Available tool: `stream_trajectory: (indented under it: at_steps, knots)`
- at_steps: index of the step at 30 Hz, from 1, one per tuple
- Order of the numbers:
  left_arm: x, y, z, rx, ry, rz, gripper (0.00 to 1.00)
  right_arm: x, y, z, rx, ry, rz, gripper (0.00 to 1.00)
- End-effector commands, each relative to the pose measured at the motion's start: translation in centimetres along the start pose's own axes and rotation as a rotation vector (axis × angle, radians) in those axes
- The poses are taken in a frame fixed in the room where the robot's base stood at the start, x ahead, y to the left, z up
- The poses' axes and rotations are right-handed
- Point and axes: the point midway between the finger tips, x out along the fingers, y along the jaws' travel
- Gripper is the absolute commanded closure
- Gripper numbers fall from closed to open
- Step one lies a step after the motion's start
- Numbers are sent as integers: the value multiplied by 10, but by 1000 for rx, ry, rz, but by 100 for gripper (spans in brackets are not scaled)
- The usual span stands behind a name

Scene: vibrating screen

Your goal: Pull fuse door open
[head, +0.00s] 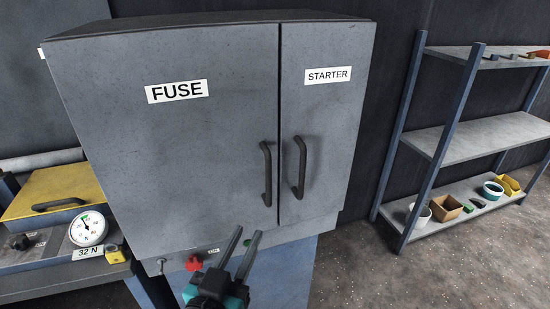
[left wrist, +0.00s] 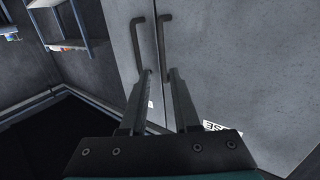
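The fuse door (head: 150,145) is the wide left door of a grey cabinet and looks closed. Its dark bar handle (head: 268,172) stands upright near its right edge, and shows in the left wrist view (left wrist: 162,40). My left gripper (head: 247,231) is below this handle in the head view, fingers pointing up. In the left wrist view its fingers (left wrist: 159,73) are apart, with the handle's near end appearing close to the gap between the tips. I cannot tell whether they touch. Nothing is gripped. My right gripper is in neither view.
The closed starter door (head: 325,130) has its own handle (head: 298,167) just right of the fuse handle. A red knob (head: 194,263) sits below the doors. A gauge (head: 88,229) and yellow lid (head: 55,192) are at left. Shelves (head: 480,140) stand at right.

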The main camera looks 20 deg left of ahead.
Motion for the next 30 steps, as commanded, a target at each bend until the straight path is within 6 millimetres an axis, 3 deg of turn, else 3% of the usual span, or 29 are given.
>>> stream_trajectory:
  at_steps: [3, 8, 30]
  knots:
    - [-2, -2, -14, -2, 20, -8, 70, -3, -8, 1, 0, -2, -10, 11]
    - [8, -3, -15, -1, 24, -8, 70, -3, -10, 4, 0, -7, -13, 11]
    - [108, -3, -16, -1, 23, -7, 70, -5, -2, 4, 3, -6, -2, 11]
